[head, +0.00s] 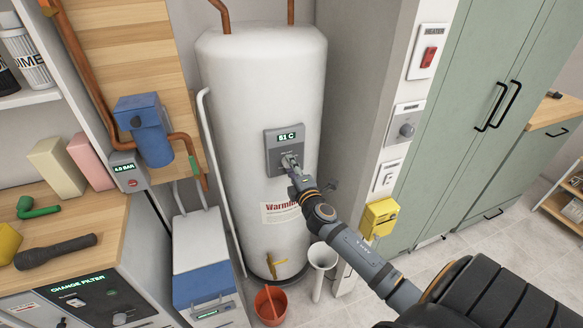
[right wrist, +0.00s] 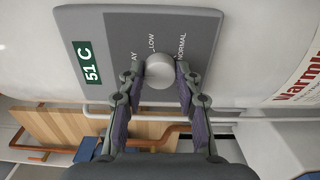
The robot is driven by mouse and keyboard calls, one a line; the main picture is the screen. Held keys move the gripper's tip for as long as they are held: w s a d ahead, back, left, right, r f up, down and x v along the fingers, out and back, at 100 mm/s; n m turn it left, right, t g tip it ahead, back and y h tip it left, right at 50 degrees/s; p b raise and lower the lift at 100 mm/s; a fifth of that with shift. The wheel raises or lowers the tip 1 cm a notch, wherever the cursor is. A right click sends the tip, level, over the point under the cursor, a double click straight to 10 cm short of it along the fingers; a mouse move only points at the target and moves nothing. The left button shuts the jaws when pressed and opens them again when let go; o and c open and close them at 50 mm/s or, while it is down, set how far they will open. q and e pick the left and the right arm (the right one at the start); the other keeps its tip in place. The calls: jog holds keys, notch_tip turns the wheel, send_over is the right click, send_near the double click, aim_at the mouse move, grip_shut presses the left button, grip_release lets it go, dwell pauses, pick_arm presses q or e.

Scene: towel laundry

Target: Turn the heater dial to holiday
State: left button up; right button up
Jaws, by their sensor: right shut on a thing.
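The heater dial (right wrist: 159,71) is a round grey knob on a grey control panel (head: 271,148) on the front of the white water heater (head: 262,90). In the right wrist view, the panel (right wrist: 110,30) shows "51 C" and the labels "LOW", "NORMAL" and a partly hidden one ending in "AY". My right gripper (right wrist: 159,75) is shut on the dial, one finger on each side. In the head view, my right gripper (head: 289,162) covers the dial. Which label the dial points at cannot be told. My left gripper is not in view.
A grey wall with a red heater switch (head: 430,56) and another knob (head: 407,130) stands to the right. A yellow box (head: 379,216) sits low beside my right arm. A white pipe (head: 212,150) runs left of the tank. An orange bucket (head: 270,304) stands below.

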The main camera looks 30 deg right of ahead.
jog(key=o, duration=1.2)
jog(key=shift+c, duration=0.2)
jog(key=v, duration=1.2)
jog(key=shift+f, duration=0.1)
